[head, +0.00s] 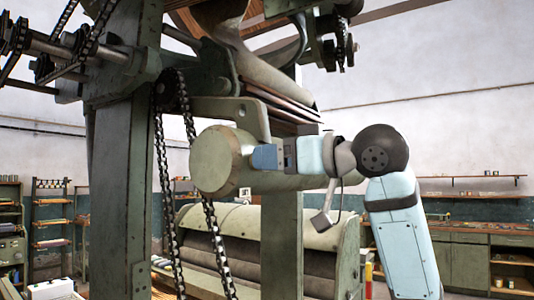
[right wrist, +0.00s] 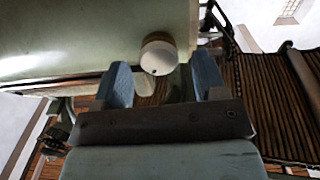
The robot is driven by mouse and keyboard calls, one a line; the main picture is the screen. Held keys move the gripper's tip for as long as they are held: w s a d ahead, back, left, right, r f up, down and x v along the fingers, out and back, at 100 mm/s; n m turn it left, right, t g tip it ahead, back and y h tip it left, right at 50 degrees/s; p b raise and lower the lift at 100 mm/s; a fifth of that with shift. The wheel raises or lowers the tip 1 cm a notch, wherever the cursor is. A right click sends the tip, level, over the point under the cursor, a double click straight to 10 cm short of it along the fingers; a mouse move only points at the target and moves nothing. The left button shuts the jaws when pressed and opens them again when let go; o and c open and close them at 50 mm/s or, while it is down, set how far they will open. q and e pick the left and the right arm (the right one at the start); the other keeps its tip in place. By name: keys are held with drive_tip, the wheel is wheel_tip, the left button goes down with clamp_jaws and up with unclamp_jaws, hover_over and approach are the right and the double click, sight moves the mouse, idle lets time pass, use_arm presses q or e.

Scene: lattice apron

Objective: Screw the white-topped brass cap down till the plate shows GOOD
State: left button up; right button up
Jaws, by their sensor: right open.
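The cap (right wrist: 159,56) shows in the right wrist view as a round piece with a white top and a tan side, on the underside edge of a pale green drum. My right gripper (right wrist: 163,80) is open, its two blue fingers apart. The cap lies ahead, between the lines of the fingers and nearer the left one; I cannot tell whether either touches it. In the head view my right gripper (head: 265,157) is beside the green drum (head: 218,160), and the cap is hidden there. No readable plate shows. My left gripper is not in view.
A hanging chain (head: 165,190) and a thick green post (head: 125,190) stand left of the drum. A green roller machine (head: 325,232) is below. A slatted wooden surface (right wrist: 270,105) shows at the right of the wrist view. Workbenches (head: 465,262) line the back wall.

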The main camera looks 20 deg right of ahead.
drive_tip(key=shift+x, duration=1.15)
drive_tip(key=c, duration=0.9)
